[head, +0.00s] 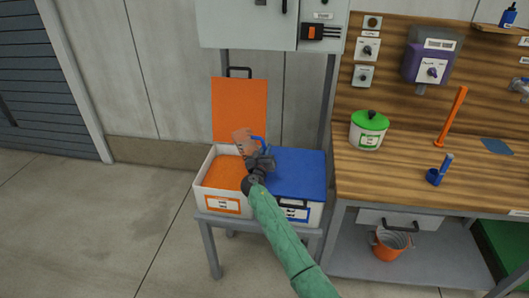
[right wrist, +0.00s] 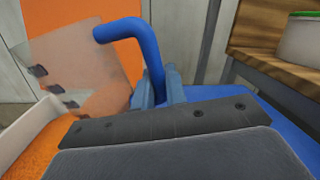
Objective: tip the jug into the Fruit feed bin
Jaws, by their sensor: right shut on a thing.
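The clear jug (head: 242,142) has a blue handle and dark marks on its side. My right gripper (head: 262,162) is shut on the handle, which also shows in the right wrist view (right wrist: 150,50). The jug is tilted to the left, above the back right part of an open white bin (head: 205,180). That bin has an orange label, too small to read, and orange contents (head: 222,172). Its orange lid (head: 240,108) stands raised behind it. I cannot tell what is in the jug. My left gripper is not in view.
A bin with a shut blue lid (head: 305,172) stands right beside the open one, on the same grey stand (head: 215,240). A wooden bench (head: 400,180) to the right holds a white pot with a green lid (head: 368,130). A grey cabinet (head: 245,25) hangs above.

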